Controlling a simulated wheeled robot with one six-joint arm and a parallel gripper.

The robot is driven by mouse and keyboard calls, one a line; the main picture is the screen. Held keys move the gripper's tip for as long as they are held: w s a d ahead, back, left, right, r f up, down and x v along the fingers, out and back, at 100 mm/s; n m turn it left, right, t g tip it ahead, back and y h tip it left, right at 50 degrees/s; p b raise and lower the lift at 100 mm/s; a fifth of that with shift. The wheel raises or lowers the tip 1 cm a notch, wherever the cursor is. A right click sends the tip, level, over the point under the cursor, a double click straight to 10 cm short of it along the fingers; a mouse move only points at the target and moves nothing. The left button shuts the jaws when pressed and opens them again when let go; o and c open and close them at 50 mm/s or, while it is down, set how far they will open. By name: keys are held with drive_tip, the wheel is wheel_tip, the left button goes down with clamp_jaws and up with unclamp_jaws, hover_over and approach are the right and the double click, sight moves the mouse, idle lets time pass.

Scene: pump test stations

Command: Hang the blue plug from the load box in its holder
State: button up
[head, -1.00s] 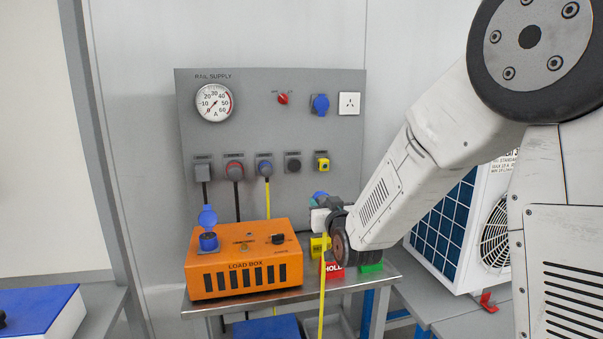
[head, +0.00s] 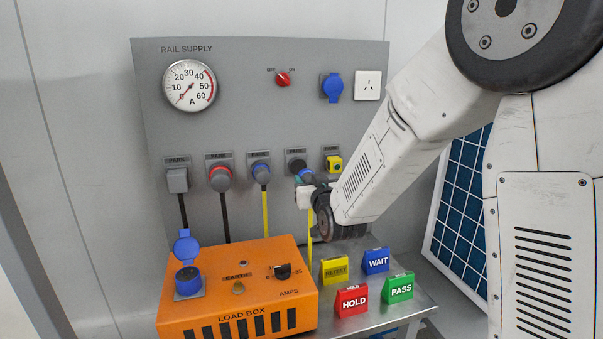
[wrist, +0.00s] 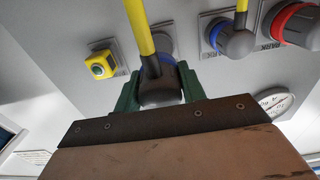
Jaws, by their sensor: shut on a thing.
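My gripper (head: 304,184) is shut on a blue plug (head: 307,174) with a yellow cable. In the wrist view its green fingers (wrist: 158,84) grip the plug's dark grey body (wrist: 160,94), blue collar toward the panel. The plug is at a dark holder (head: 295,158) in the panel's lower row, left of the yellow one. The plug hides most of that holder; I cannot tell whether it is seated. The orange load box (head: 240,252) stands below left, its blue socket (head: 188,282) empty with the lid up.
Another blue plug (head: 260,172) with a yellow cable hangs just left, then a red plug (head: 220,178) and a grey one (head: 177,180). A yellow piece (head: 333,164) is close right. Several coloured signs (head: 351,301) stand on the bench below.

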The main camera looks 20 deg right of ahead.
sight(298, 167)
drive_tip(key=shift+w, duration=3.25)
drive_tip(key=shift+w, duration=0.6)
idle(0.5)
drive_tip(key=o, duration=1.4)
